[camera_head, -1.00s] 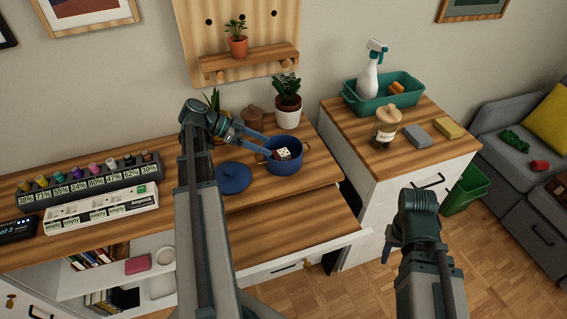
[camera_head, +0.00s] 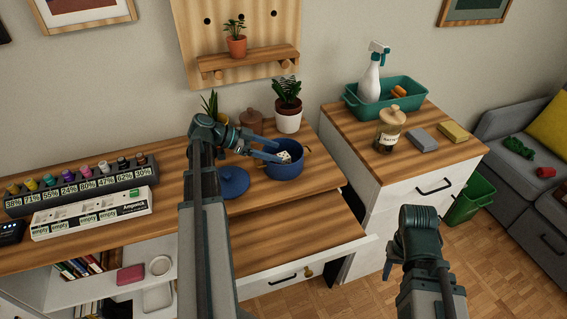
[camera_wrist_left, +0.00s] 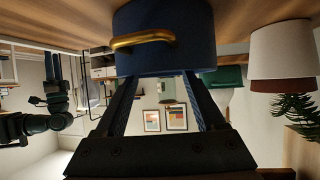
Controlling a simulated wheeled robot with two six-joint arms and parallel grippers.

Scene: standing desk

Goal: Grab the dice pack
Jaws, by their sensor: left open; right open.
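The dice pack, a white block with dark pips (camera_head: 284,156), shows at the top of the blue pot (camera_head: 284,171) on the desk. My left gripper (camera_head: 275,151) is open and empty, its fingers reaching from the left to the pot's rim, close to the dice pack. In the left wrist view, which is upside down, the pot's blue wall (camera_wrist_left: 190,48) and brass handle (camera_wrist_left: 143,39) lie just beyond the open fingers (camera_wrist_left: 160,85); the dice pack is hidden there. My right gripper (camera_head: 390,262) is mostly hidden by its wrist, away from the desk.
A blue lid (camera_head: 232,181) lies left of the pot. A white-potted plant (camera_head: 288,120) and brown jar (camera_head: 251,122) stand behind it. An open drawer is below. On the right cabinet are a glass jar (camera_head: 389,132), sponges and a green tub (camera_head: 408,96).

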